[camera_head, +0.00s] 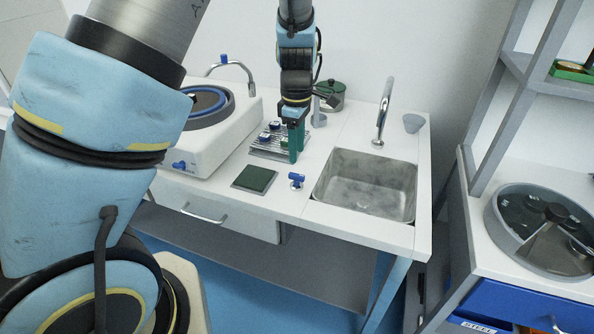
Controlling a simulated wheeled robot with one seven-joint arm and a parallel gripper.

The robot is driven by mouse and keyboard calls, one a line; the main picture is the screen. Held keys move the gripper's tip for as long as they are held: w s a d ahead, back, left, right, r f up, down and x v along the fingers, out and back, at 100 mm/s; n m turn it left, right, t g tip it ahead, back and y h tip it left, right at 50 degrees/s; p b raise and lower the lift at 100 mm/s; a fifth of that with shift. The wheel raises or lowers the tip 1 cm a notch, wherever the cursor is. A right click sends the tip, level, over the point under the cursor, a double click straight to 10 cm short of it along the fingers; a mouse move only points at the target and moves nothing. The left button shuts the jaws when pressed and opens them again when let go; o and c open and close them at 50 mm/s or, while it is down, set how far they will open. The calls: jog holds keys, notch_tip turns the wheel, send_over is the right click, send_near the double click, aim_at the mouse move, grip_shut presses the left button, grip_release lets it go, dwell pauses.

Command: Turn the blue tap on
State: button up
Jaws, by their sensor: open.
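A small blue tap (297,179) with a cross handle stands on the white bench top, near its front edge and left of the sink. My gripper (296,156) points down with its green fingers open, above and behind this tap and apart from it. Two other blue handles show: one on the front of the white polishing machine (180,165), one on the curved spout (223,59) behind it. Whether any tap is turned cannot be told; no water stream is seen.
A steel sink (366,186) with a tall chrome faucet (384,112) lies right of the tap. A dark green square pad (255,179) lies left of it.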

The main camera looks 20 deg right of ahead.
aim_at(297, 174)
notch_tip(297, 174, down, 7)
jog(key=shift+f+p, duration=0.2)
jog(key=shift+p, duration=0.3)
grip_shut()
dwell(0.4)
